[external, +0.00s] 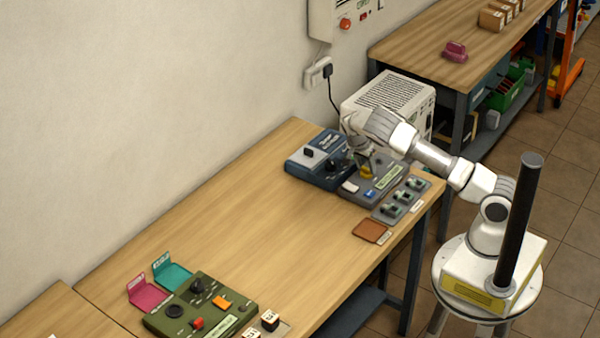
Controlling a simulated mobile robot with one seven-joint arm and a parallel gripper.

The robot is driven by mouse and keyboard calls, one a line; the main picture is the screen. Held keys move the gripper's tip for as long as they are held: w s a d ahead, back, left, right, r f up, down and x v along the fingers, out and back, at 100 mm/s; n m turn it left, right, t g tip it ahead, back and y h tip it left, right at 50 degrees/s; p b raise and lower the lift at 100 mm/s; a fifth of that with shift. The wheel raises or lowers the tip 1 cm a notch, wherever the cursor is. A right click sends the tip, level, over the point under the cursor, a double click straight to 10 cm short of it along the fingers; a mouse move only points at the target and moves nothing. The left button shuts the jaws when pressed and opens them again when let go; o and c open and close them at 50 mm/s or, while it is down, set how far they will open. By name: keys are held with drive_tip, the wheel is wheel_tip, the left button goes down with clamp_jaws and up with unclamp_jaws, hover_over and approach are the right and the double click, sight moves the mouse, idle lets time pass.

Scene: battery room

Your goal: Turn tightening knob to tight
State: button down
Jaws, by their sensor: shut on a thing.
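My gripper (362,167) reaches down from the right over the back of a grey panel device (353,193) with a green label, on the wooden bench. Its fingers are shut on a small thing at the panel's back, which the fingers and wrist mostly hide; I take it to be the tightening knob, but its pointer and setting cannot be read. A yellow part shows right below the fingers. A blue device (305,169) with black knobs stands just left of the gripper.
A blue button and a white part sit on the grey panel near the fingers. A strip of green-black switches (397,204) and a brown pad (371,231) lie in front. A white vented box (392,97) stands behind my arm. The bench middle (250,220) is clear; a green control box (170,321) is front left.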

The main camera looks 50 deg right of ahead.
drive_tip(key=shift+c, duration=1.6)
unclamp_jaws()
drive_tip(key=v, duration=1.7)
drive_tip(key=shift+r, duration=0.2)
